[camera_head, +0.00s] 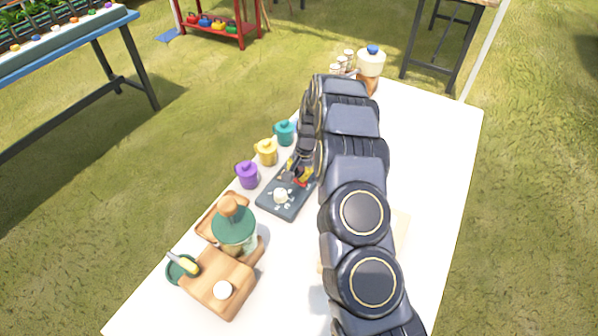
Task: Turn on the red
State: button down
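A dark grey flat panel (283,213) lies on the white table, with a white round knob (281,195) and small pale marks around it. A small red part (301,180) with yellow beside it shows at the panel's far end, close under my gripper. I cannot tell whether the red part belongs to the panel or what kind of control it is. My gripper (301,168) points down over the panel's far end, beyond the knob. Its fingertips are small and partly merged with the dark parts, so contact and opening are unclear. My arm hides the panel's right side.
Purple (247,175), yellow (266,152) and teal (285,132) lidded pots stand left of the panel. A wooden board (232,296) and a green-topped jar (235,228) are nearer. A white pot with a blue knob (371,62) stands at the back.

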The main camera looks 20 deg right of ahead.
jog(key=shift+w+f+g+h, duration=0.1)
jog(key=shift+f+g+h, duration=0.3)
jog(key=shift+s+d+r, duration=0.2)
jog(key=shift+s+d, duration=0.35)
jog(key=shift+s, duration=0.05)
notch_tip(320, 180, up, 14)
jog(key=s+d, duration=0.1)
jog(key=shift+s+d, duration=0.25)
jog(key=shift+s, duration=0.05)
dwell(0.3)
